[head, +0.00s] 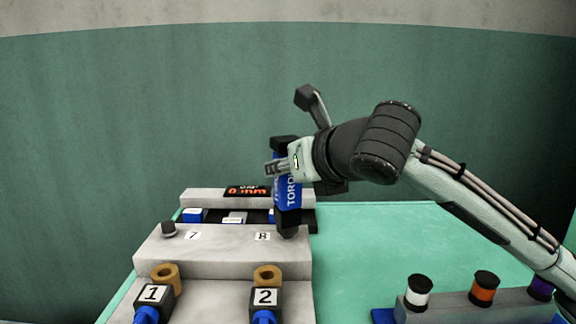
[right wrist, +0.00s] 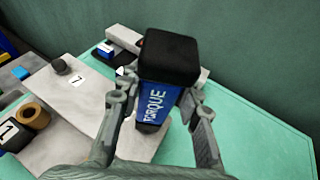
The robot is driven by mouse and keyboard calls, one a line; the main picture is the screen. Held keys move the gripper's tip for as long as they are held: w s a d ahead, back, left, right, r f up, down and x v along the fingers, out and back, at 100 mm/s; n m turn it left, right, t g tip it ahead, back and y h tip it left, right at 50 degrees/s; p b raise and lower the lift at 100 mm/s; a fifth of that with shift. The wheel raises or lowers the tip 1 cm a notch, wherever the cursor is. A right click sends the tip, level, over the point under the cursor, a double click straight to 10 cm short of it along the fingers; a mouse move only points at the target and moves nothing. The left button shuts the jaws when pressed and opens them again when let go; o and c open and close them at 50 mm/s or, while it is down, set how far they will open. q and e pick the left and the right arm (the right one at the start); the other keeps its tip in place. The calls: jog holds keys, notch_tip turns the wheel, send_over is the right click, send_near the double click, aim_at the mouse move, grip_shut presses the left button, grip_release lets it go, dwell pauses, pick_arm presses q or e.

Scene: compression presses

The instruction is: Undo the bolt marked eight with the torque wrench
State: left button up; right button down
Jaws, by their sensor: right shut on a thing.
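The torque wrench (head: 288,188) is a blue and black upright tool with TORQUE lettering. My right gripper (head: 280,169) is shut on it, and its lower black end is at the bolt place beside the 8 label (head: 263,236). In the right wrist view the wrench (right wrist: 160,104) stands between the fingers of my right gripper (right wrist: 155,108). The bolt by the 7 label (head: 168,229) is a dark knob on the same grey block. My left gripper is not in view.
A red display (head: 247,191) stands at the back of the grey fixture. Brass rings (head: 166,274) and blocks marked 1 (head: 152,294) and 2 (head: 265,297) are in front. A grey rack (head: 460,308) with coloured spools stands at right. Green table (head: 370,235) is clear between.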

aim_at(288, 138)
jog(key=shift+s+f, duration=0.1)
jog(key=shift+f, duration=0.55)
dwell(0.9)
jog(key=shift+f+p, duration=0.1)
jog(key=shift+p, duration=0.65)
dwell(1.3)
jog(key=shift+r, duration=0.5)
dwell(1.8)
jog(key=shift+r, duration=3.3)
